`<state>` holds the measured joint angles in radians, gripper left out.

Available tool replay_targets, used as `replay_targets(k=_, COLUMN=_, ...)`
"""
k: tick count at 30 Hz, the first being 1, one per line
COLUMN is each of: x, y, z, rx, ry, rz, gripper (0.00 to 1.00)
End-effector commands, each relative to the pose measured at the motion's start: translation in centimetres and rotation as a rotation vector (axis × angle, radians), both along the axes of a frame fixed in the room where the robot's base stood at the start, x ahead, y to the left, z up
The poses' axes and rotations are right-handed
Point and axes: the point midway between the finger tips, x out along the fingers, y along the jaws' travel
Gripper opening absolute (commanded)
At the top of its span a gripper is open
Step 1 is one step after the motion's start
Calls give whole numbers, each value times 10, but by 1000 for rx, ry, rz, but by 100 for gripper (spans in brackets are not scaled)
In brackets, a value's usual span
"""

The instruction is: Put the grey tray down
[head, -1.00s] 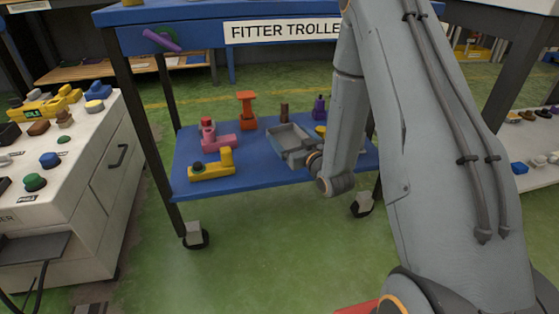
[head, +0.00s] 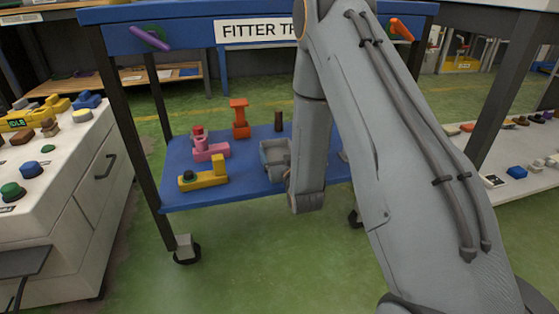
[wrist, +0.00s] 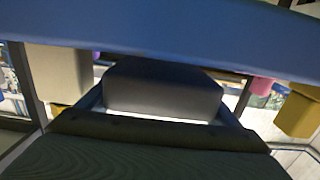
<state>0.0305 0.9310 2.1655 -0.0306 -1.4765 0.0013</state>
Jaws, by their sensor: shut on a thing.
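In the wrist view my gripper (wrist: 160,95) shows as dark blocks close to the camera, shut on the tray; the grip itself is unclear. A blue band crosses the top of that view.
A yellow piece (head: 205,178), a pink piece (head: 210,150), an orange piece (head: 240,120) and a brown cylinder (head: 278,121) stand on the shelf near the tray. The trolley's upper deck (head: 190,38) is above. A white cabinet (head: 70,210) stands at left.

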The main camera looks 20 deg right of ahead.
Motion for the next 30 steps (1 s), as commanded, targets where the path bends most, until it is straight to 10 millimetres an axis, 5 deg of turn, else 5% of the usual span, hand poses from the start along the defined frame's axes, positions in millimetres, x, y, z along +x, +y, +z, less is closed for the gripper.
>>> replay_targets(k=4, x=0, y=0, z=-23, rx=0, ry=2, rz=0, gripper=57)
replay_targets(k=15, x=0, y=0, z=-25, rx=0, ry=1, rz=0, gripper=57)
replay_targets(k=16, x=0, y=0, z=-25, rx=0, ry=1, rz=0, gripper=89)
replay_targets(k=18, x=0, y=0, z=-25, rx=0, ry=1, rz=0, gripper=100)
replay_targets(k=30, x=-12, y=0, z=-21, rx=0, ry=4, rz=0, gripper=100)
